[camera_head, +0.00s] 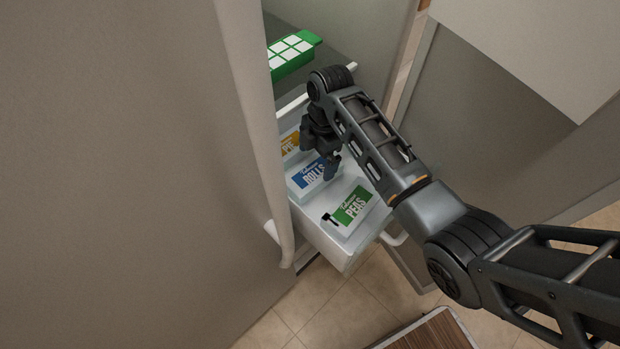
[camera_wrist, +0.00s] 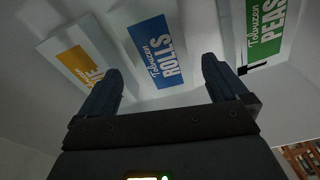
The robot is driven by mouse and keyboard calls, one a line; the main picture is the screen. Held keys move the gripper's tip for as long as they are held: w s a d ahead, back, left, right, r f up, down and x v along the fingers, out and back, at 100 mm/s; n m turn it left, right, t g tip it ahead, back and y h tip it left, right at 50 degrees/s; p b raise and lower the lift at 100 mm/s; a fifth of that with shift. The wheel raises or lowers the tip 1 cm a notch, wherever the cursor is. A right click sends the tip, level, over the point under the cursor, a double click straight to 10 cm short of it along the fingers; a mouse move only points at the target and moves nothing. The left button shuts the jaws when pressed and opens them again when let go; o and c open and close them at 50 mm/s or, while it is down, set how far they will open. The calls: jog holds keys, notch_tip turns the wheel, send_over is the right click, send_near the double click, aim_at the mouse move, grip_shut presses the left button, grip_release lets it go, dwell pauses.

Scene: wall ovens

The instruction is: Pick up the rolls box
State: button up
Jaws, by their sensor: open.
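The rolls box (camera_head: 315,176) is white with a blue label and lies in an open white drawer, between two other boxes. My gripper (camera_head: 333,163) is over the drawer, close above the rolls box, and hides part of it. In the wrist view the rolls box (camera_wrist: 158,50) lies ahead of my gripper (camera_wrist: 160,80), between the lines of its two fingers. The fingers are apart with nothing between them. I cannot tell whether either finger touches the box.
The pie box (camera_head: 291,144) with a yellow label and the peas box (camera_head: 352,207) with a green label flank the rolls box. A green tray (camera_head: 292,56) with white squares sits farther back. The drawer wall (camera_head: 325,243) and a large door (camera_head: 255,120) bound the space.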

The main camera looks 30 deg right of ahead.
aim_at(313, 171)
jog(key=f, duration=0.2)
jog(key=f+b, duration=0.1)
jog(key=f, duration=0.1)
jog(key=a+f, duration=0.1)
jog(key=f, duration=0.1)
jog(key=shift+a+f, duration=0.1)
jog(key=shift+f, duration=0.15)
jog(key=shift+c, duration=0.3)
jog(key=c, duration=0.9)
jog(key=shift+c, duration=0.4)
jog(key=shift+r, duration=0.15)
